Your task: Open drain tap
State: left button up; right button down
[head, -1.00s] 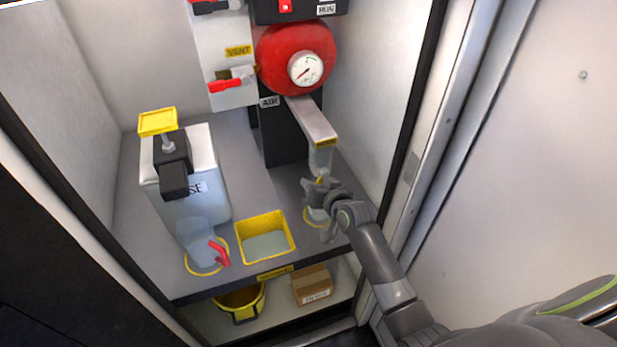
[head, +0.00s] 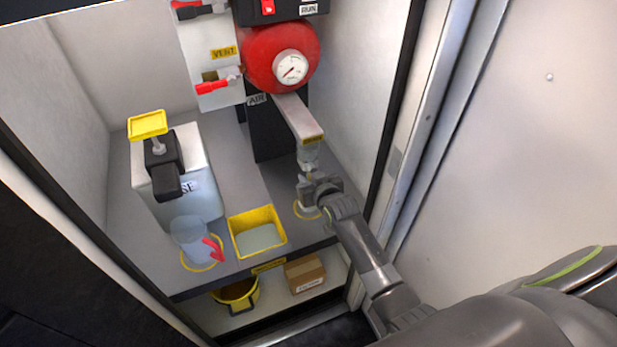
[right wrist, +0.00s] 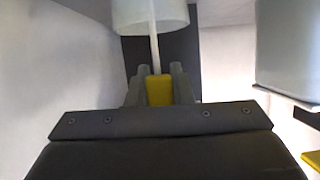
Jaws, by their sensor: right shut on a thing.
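A clear cylinder (head: 307,156) hangs under the end of the metal bar (head: 298,118), which has a yellow label at its tip. My right gripper (head: 310,185) is just below this cylinder. In the right wrist view my right gripper (right wrist: 158,88) is shut on a small yellow piece (right wrist: 159,92), which looks like the drain tap's handle. A thin pale rod or stream runs down behind it from the cylinder (right wrist: 150,14). The tap's body is mostly hidden by my gripper in the head view. My left gripper is not in view.
A yellow tray (head: 258,234) stands left of my right gripper. A clear jug with a red handle (head: 190,238) and a white tank (head: 187,205) are further left. The red gauge vessel (head: 270,60) is above. The cabinet's side wall is close on the right.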

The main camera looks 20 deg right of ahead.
jog(key=c, duration=1.3)
grip_release()
jog(key=v, duration=1.7)
jog(key=shift+s, duration=0.3)
jog(key=shift+f, duration=0.1)
